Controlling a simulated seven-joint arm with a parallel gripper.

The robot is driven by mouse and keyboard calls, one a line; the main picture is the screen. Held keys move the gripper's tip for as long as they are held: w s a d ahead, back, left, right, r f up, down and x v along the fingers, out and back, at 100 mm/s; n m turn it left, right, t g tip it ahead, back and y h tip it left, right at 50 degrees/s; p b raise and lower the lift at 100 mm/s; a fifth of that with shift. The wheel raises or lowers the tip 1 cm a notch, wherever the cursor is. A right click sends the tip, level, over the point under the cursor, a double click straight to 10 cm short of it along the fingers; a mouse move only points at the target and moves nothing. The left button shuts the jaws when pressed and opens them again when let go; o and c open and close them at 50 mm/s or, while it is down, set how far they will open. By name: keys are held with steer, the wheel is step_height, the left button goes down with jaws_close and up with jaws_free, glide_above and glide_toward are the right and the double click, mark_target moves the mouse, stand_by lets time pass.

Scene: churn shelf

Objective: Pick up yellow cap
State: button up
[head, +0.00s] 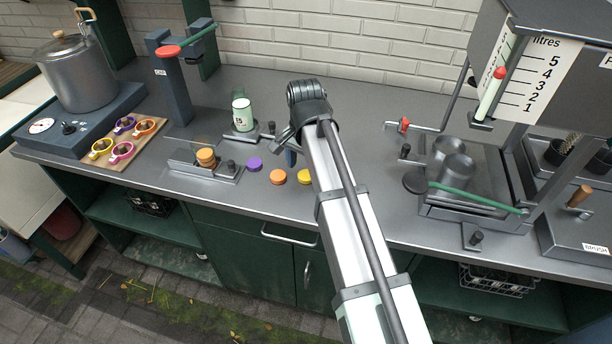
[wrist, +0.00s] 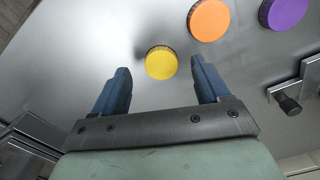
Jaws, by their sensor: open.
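In the head view my gripper (head: 292,150) is mostly hidden by my own wrist, with a bit of blue finger showing.
An orange cap (head: 278,177) and a purple cap (head: 254,164) lie left of the yellow one. A metal fixture (head: 205,172) with an orange stack stands further left. A green-and-white can (head: 242,115) stands behind. A steel apparatus (head: 455,200) stands to the right.

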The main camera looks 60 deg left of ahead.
mark_target(306, 177)
steer(key=shift+f, duration=1.3)
steer(key=shift+c, duration=0.3)
steer(key=c, duration=1)
